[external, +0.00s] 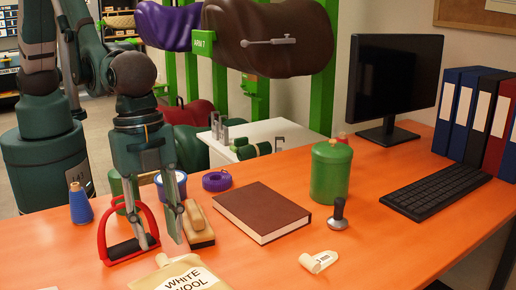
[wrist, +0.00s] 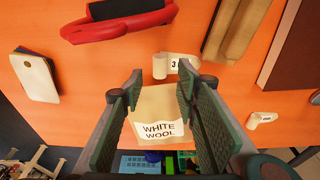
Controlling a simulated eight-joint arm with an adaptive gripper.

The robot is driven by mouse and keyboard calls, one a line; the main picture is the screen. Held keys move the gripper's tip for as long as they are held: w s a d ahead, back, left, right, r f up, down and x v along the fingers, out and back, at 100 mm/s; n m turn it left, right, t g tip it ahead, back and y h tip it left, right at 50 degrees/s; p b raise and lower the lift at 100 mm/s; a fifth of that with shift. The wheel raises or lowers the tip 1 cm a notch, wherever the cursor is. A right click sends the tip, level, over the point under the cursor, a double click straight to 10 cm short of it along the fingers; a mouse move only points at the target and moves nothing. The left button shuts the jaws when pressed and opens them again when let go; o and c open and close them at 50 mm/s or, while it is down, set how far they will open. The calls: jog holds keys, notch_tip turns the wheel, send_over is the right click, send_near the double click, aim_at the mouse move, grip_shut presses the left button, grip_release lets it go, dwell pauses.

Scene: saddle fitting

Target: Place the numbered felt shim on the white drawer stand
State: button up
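A small cream felt shim marked "3 mm" (external: 318,261) lies on the orange table at the front right; a pale piece in the right of the wrist view (wrist: 262,119) looks like it. My gripper (external: 160,240) points down between the red stirrup and the wooden brush. Its fingers are wide apart (wrist: 160,74), with nothing held between them. The white drawer stand (external: 285,128) is behind the table, with tools on top.
The "WHITE WOOL" bag (external: 180,275) lies below my gripper. The red stirrup (external: 104,240) and brush (external: 199,225) flank it. A brown book (external: 262,210), green canister (external: 331,172) and dark-handled tamper (external: 338,215) stand to the right.

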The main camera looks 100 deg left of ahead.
aim_at(163, 258)
jog(key=shift+f, duration=0.1)
jog(key=shift+w+d+f+b, duration=0.15)
jog(key=shift+f+b, duration=0.25)
jog(key=shift+f, duration=0.85)
jog(key=shift+w+d+f+b, duration=0.1)
jog(key=shift+f+b, duration=0.25)
jog(key=shift+f, duration=0.9)
jog(key=c, duration=0.9)
